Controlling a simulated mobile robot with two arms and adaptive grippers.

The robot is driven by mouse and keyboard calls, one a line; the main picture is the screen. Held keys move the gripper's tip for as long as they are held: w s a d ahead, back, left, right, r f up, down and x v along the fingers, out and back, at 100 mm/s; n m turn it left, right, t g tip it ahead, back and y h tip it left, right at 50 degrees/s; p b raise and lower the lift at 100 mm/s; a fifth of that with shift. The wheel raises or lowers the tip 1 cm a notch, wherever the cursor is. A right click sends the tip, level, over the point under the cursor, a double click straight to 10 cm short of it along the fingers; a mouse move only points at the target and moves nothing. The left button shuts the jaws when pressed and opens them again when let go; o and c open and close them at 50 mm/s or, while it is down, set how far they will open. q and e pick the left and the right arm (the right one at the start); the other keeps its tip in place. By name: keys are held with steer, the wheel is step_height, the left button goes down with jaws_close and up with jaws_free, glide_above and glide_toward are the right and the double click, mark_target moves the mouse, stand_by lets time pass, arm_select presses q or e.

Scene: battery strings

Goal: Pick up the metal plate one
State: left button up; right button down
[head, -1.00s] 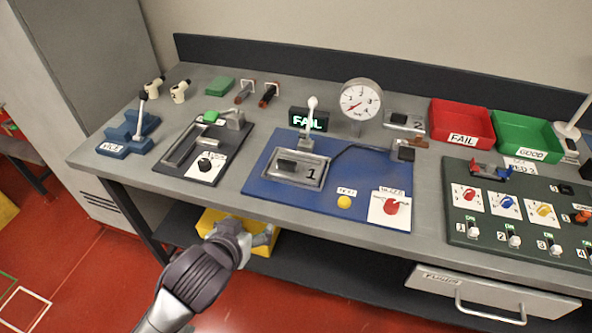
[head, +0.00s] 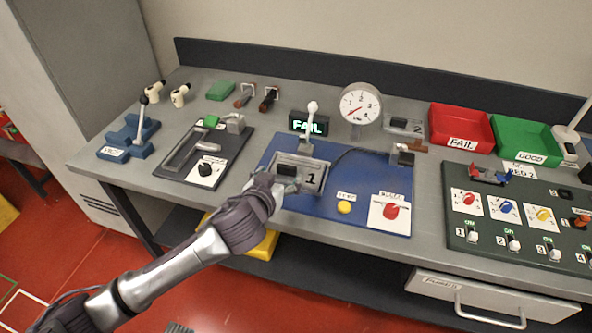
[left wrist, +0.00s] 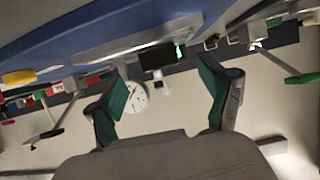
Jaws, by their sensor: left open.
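Metal plate one (head: 314,171) is a grey plate marked "1", with a dark block (head: 287,170) on it. It lies on the blue board (head: 352,186) at the middle of the bench. My left gripper (head: 270,186) is at the plate's near left edge in the head view and covers part of that corner; contact cannot be told. In the left wrist view the plate (left wrist: 140,36) shows as a pale slab beyond the open, empty fingers (left wrist: 163,88). The dark block (left wrist: 158,56) shows between them. My right gripper is not in view.
A yellow button (head: 344,207) and red knob (head: 391,211) are to the right. Another plate marked "2" (head: 404,125) lies farther back.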

mark_target(286, 166)
arm_select(q)
steer(key=x, duration=0.3)
steer(key=p+x, duration=0.1)
steer(key=x, duration=0.1)
steer(key=shift+d+r, duration=0.1)
steer(key=shift+r, duration=0.25)
steer(key=shift+w+d+f, duration=0.1)
steer(key=shift+w+f, duration=0.05)
steer(key=shift+w, duration=0.1)
steer(key=shift+c, duration=0.3)
steer(key=c, duration=1.3)
jaws_close()
